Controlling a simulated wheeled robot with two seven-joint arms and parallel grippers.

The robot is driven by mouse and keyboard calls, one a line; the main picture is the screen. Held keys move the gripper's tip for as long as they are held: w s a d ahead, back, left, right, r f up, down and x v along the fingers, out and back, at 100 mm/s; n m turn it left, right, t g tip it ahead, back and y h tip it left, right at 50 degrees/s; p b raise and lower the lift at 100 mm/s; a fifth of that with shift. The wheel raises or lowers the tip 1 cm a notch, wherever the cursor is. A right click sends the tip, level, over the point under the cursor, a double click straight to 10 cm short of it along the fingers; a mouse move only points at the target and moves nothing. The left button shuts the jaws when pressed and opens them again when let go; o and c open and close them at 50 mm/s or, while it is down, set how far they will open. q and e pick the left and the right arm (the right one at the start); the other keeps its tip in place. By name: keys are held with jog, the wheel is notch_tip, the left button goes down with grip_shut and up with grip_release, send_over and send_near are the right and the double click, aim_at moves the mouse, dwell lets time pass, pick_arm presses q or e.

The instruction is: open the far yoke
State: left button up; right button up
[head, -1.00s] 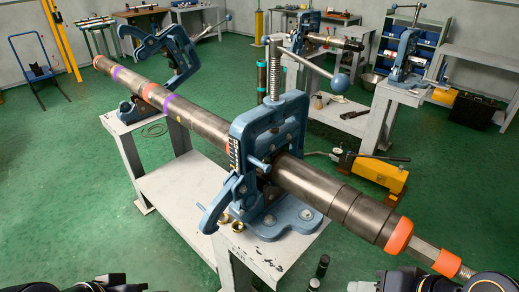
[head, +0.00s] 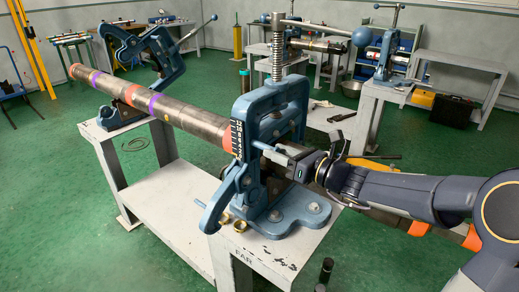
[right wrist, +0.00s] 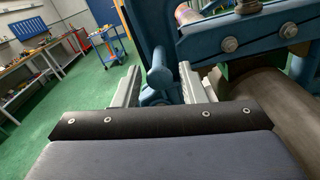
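The front vise's blue yoke (head: 240,116) stands upright and closed over the long dark pipe (head: 195,118); its bench edge bears lettering that seems to read FAR. A blue pin-like handle (head: 262,146) sticks out of the yoke's side. My right gripper (head: 285,155) is at this handle. In the right wrist view the handle (right wrist: 158,74) lies between the two grey fingers (right wrist: 157,88), which stand apart with small gaps beside it; contact is not clear. The other vise's yoke (head: 160,50), at the pipe's back end, is swung open and tilted. My left gripper is out of view.
The screw (head: 277,48) and a long bar with a ball (head: 362,37) rise above the front yoke. A blue hook-like latch (head: 224,200) hangs at its left. Brass nuts (head: 239,226) lie on the bench (head: 175,205). Other benches stand behind; green floor lies open at left.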

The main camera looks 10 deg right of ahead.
aim_at(253, 142)
jog(key=x, duration=0.5)
jog(key=shift+s, duration=0.1)
grip_shut()
